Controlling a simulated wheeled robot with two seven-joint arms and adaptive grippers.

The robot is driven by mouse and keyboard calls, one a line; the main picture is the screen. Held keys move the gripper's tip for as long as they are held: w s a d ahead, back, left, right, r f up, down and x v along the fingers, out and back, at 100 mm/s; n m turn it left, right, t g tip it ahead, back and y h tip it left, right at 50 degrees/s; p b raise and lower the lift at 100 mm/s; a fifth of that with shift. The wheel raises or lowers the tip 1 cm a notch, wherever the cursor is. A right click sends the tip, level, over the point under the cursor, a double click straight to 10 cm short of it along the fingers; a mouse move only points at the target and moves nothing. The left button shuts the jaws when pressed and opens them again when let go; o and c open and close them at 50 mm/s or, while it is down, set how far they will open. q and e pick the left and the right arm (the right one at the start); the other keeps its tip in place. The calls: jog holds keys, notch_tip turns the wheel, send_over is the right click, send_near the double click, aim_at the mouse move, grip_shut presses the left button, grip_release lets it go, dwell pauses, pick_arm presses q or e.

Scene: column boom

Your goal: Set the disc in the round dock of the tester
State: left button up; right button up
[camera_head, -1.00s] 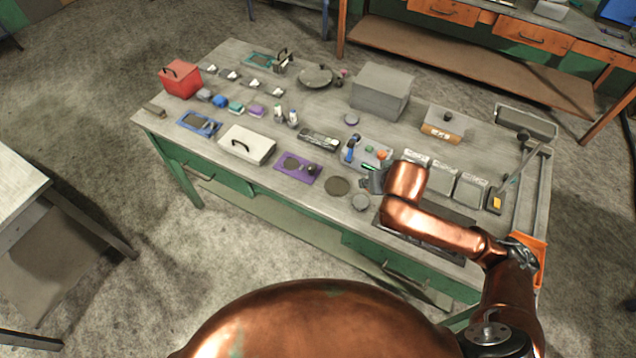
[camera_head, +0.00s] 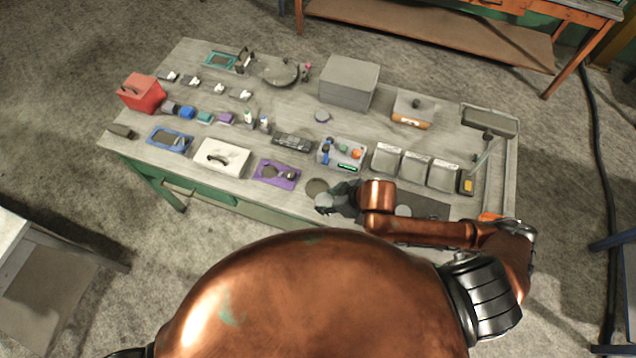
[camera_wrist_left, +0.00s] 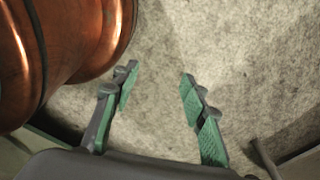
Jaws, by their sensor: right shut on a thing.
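My right gripper (camera_head: 336,195) is at the table's near edge, shut on a small pale grey disc (camera_head: 324,202). The fingers partly hide it, and I cannot tell if it still touches the table. To the left lies a purple plate (camera_head: 262,180) with a dark round recess and a dark knob, which looks like the tester with the round dock; the recess shows no disc. My left gripper (camera_wrist_left: 159,77) is open and empty above the bare floor in the left wrist view.
A dark round pad (camera_head: 316,187) lies beside the right gripper. Grey trays (camera_head: 416,169) and a large grey box (camera_head: 348,83) are farther off.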

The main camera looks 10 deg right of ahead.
jog(key=shift+s+a+n+y, duration=0.3)
jog(key=w+f+b, duration=0.2)
jog(key=b, duration=0.2)
jog(key=shift+f, duration=0.1)
jog(key=w+f+b, duration=0.1)
jog(key=w+f, duration=0.1)
jog(key=w, duration=0.1)
jog(key=w+d+f+b, duration=0.1)
jog(key=w+f, duration=0.1)
jog(key=w, duration=0.1)
jog(key=w+f+b, duration=0.2)
jog(key=w, duration=0.2)
jog(key=shift+d+f, duration=0.2)
jog(key=shift+f, duration=0.1)
jog(key=shift+w+f, duration=0.55)
jog(key=shift+f, duration=0.1)
notch_tip(320, 180, down, 3)
jog(key=shift+d+f, duration=0.1)
pick_arm(q)
notch_tip(320, 180, down, 7)
jog(key=w, duration=0.2)
jog(key=shift+w, duration=0.2)
jog(key=shift+s, duration=0.1)
pick_arm(e)
jog(key=shift+f, duration=0.15)
